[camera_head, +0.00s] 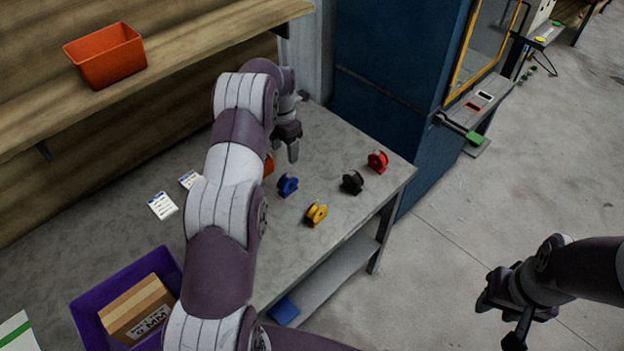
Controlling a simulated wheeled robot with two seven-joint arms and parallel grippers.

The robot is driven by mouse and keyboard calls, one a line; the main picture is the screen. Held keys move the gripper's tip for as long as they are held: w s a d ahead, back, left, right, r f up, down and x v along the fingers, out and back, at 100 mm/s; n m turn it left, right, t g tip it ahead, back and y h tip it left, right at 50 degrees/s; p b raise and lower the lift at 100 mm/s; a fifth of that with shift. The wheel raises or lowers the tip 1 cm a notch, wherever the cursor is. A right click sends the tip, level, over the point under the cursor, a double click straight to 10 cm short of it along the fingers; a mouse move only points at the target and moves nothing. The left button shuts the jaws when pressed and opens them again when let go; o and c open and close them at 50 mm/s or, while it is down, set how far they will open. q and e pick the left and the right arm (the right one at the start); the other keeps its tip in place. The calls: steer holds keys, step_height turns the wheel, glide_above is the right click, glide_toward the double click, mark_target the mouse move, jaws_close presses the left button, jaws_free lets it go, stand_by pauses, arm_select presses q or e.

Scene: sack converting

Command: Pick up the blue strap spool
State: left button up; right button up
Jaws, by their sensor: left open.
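The blue strap spool (288,185) stands on the grey worktable (335,142), in plain view just right of my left forearm. My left gripper (291,149) is open over the table, a little beyond the blue spool in the picture and apart from it. Its fingers point down, and one finger is partly hidden. My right gripper (503,322) hangs over the floor at the lower right, far from the table. I cannot tell whether it is open or shut.
Yellow (316,214), black (352,182) and red (377,161) spools stand nearby. An orange item (268,165) is partly hidden by my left arm. Labels (163,206) lie left. A purple crate (88,318) holds a carton (137,309). An orange bin (105,56) sits on the shelf.

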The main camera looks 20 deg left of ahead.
mark_target(284, 179)
arm_select(q)
steer(key=f+b, duration=0.2)
steer(key=a+f+b, duration=0.1)
steer(key=f, duration=0.1)
steer(key=shift+s, duration=0.3)
steer(key=f, duration=0.2)
steer(key=f+p, duration=0.1)
steer(key=shift+w+d, duration=0.3)
steer(key=shift+d, duration=0.1)
steer(key=f, duration=0.1)
steer(key=f+p, duration=0.1)
steer(key=f, duration=0.1)
steer(key=f+p, duration=0.1)
steer(key=f, duration=0.1)
steer(key=shift+s+a+f, duration=0.15)
steer(key=shift+s+a, duration=0.1)
steer(key=shift+a, duration=0.15)
steer(key=shift+w+d+f, duration=0.1)
steer(key=shift+w+f, duration=0.05)
steer(key=shift+f, duration=0.05)
steer(key=c, duration=1.1)
arm_select(e)
steer(key=shift+s+a, duration=0.15)
steer(key=shift+a, duration=0.2)
